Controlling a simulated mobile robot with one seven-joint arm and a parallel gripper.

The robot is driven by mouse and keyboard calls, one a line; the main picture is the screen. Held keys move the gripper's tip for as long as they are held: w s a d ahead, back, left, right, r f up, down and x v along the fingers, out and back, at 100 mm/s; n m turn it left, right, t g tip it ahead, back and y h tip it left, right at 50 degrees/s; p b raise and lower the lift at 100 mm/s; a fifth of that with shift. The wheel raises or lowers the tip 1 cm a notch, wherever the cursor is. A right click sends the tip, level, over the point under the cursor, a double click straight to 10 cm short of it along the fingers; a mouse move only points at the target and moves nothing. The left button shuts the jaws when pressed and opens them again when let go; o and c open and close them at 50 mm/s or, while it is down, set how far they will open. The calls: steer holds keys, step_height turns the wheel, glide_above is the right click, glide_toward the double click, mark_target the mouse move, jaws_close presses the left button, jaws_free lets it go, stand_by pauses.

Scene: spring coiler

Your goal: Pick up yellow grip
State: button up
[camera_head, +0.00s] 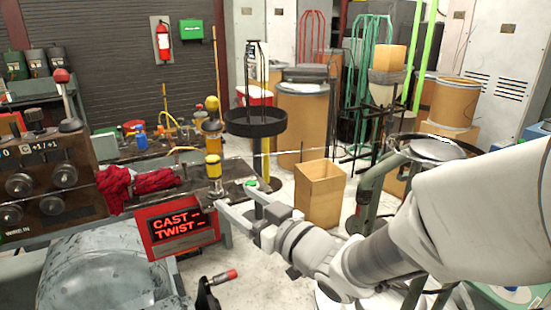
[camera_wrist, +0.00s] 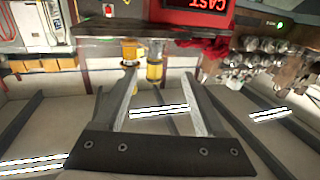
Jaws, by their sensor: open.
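A small yellow cylindrical grip (camera_head: 213,167) stands upright near the bench edge, just above the red sign in the head view. My gripper (camera_head: 233,196) is open and empty, to the lower right of the nearer piece. In the wrist view, one yellow cylinder (camera_wrist: 154,70) appears between my open fingertips (camera_wrist: 157,74), beyond them. Another yellow piece (camera_wrist: 130,49) appears beside the left fingertip. I cannot tell for sure which of these is the named grip.
A black round tray (camera_head: 255,123) stands behind. A red cloth (camera_head: 152,181) lies on the bench. An open cardboard box (camera_head: 318,195) stands on the floor to the right.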

mark_target(214, 183)
steer(key=p+x, duration=0.2)
steer(key=x, duration=0.5)
steer(key=shift+w+a+p, duration=0.1)
steer(key=shift+a+p, duration=0.05)
steer(key=shift+p, duration=0.25)
steer(key=shift+w+d+r+x, duration=0.1)
steer(key=shift+x, duration=0.95)
steer(key=shift+w+d+r+x, duration=0.1)
steer(key=shift+w+r+x, duration=0.05)
steer(key=shift+x, duration=0.9)
steer(key=shift+w+d+r+x, duration=0.1)
steer(key=shift+x, duration=0.95)
steer(key=shift+d, duration=0.1)
steer(key=shift+c, duration=0.3)
jaws_close()
